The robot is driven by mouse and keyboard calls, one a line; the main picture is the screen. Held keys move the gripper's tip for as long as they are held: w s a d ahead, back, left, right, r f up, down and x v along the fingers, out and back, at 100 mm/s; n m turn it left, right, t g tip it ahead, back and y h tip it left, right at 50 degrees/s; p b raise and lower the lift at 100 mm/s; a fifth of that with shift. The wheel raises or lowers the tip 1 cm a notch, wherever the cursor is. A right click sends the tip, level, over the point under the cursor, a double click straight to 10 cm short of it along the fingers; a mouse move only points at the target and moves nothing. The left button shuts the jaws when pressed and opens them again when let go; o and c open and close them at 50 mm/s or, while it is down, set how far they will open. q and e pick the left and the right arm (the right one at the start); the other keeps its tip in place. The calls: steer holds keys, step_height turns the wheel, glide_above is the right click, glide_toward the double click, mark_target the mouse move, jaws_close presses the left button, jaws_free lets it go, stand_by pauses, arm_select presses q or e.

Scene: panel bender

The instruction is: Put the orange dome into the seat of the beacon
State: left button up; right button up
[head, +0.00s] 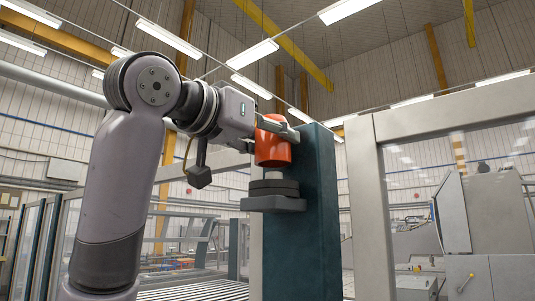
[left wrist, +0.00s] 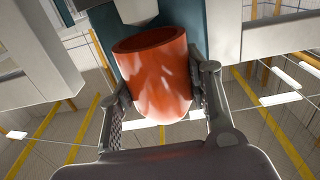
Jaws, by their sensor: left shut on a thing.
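The orange dome (head: 272,150) is in my left gripper (head: 283,130), whose fingers close on its two sides. In the head view the dome hangs upright directly above the beacon (head: 273,187), a dark round base with a pale piece on top. The pale piece shows just under the dome's lower edge; I cannot tell whether they touch. The seat itself is hidden. In the left wrist view the dome (left wrist: 155,85) sits between both fingers, its open end facing a pale grey part at the top edge. My right gripper is not in view.
The beacon stands on a grey bracket (head: 274,204) fixed to a dark teal post (head: 316,200) close to the right of the dome. A pale frame with a clear panel (head: 400,190) stands further right. The space left of the beacon is open.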

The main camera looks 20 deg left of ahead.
mark_target(264, 159)
arm_select(q)
steer(key=f, duration=0.2)
steer(key=shift+w+d+f, duration=0.25)
steer(key=shift+d+f, duration=0.05)
steer(key=shift+d, duration=0.05)
steer(key=shift+a+f, duration=0.1)
steer(key=shift+f, duration=0.15)
steer(key=shift+a, duration=0.35)
steer(key=shift+s+d+f+b, duration=0.1)
steer(key=shift+d+f+b, duration=0.15)
steer(key=shift+f+b, duration=0.4)
steer(key=shift+f, duration=0.05)
steer(key=o, duration=1)
steer(key=shift+a+r, duration=0.1)
steer(key=shift+o, duration=1.2)
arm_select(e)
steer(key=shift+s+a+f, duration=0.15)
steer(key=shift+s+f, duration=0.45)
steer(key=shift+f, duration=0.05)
arm_select(q)
steer(key=shift+r, duration=0.15)
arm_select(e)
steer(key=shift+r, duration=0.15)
